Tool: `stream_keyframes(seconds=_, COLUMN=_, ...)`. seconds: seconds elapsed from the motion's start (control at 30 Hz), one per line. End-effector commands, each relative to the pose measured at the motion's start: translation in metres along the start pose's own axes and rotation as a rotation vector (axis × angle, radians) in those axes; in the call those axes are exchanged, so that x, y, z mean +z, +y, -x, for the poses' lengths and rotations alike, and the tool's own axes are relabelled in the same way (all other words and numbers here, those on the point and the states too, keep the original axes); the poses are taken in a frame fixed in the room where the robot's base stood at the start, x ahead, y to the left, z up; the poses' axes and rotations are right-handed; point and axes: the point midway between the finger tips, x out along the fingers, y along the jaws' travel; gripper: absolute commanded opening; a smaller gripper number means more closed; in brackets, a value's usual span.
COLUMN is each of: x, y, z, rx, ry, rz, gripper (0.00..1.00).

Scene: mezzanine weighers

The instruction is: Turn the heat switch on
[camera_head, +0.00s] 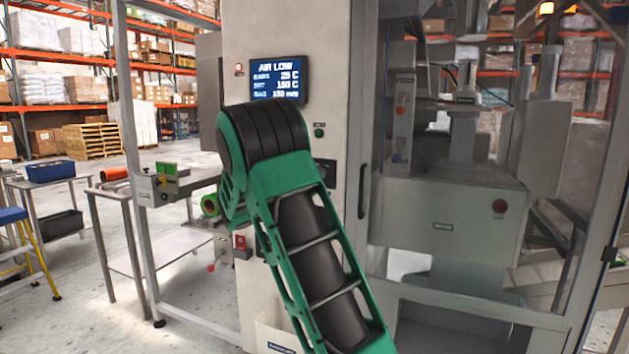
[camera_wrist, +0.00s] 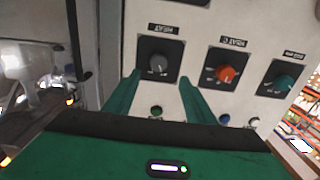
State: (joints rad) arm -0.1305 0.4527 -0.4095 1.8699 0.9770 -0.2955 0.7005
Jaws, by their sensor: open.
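In the wrist view, a dark knob with a grey centre (camera_wrist: 158,64) sits on a black square plate on a pale panel. The label above it appears upside down and seems to read HEAT; which way the knob points is not clear. My gripper (camera_wrist: 158,78) is open, its two green fingers to either side of this knob's lower part in the picture. Nothing is between the fingers except the knob's area; I cannot tell whether they touch it. In the head view, my arm hides the gripper and the switch on the machine cabinet (camera_head: 290,30).
An orange-red knob (camera_wrist: 229,74) and a teal knob (camera_wrist: 285,81) sit to the right, with small buttons below. A screen (camera_head: 277,80) reads AIR LOW. A glazed door with a dark handle (camera_head: 362,190) stands right. A table (camera_head: 130,187) stands left.

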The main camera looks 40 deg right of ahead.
Motion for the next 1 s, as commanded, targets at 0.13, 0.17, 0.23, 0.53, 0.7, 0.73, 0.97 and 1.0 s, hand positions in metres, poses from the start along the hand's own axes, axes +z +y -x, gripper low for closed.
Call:
stream_keyframes(seconds=0.13, x=0.000, y=0.002, z=-0.019, rx=0.004, ry=0.001, rz=0.001, gripper=0.50)
stream_keyframes(seconds=0.17, x=0.000, y=0.002, z=-0.024, rx=0.005, ry=0.001, rz=0.001, gripper=0.50)
stream_keyframes(seconds=0.23, x=0.000, y=0.003, z=-0.037, rx=0.006, ry=0.000, rz=0.000, gripper=0.50)
stream_keyframes(seconds=0.53, x=0.000, y=0.003, z=-0.086, rx=0.005, ry=0.000, rz=0.001, gripper=0.50)
stream_keyframes(seconds=0.7, x=0.000, y=0.003, z=-0.101, rx=0.004, ry=-0.001, rz=0.000, gripper=0.50)
stream_keyframes(seconds=0.73, x=0.000, y=0.003, z=-0.102, rx=0.004, ry=-0.001, rz=0.001, gripper=0.50)
stream_keyframes(seconds=0.97, x=0.000, y=0.003, z=-0.105, rx=0.004, ry=-0.002, rz=0.001, gripper=0.50)
stream_keyframes(seconds=1.0, x=0.000, y=0.003, z=-0.105, rx=0.004, ry=-0.002, rz=0.001, gripper=0.50)
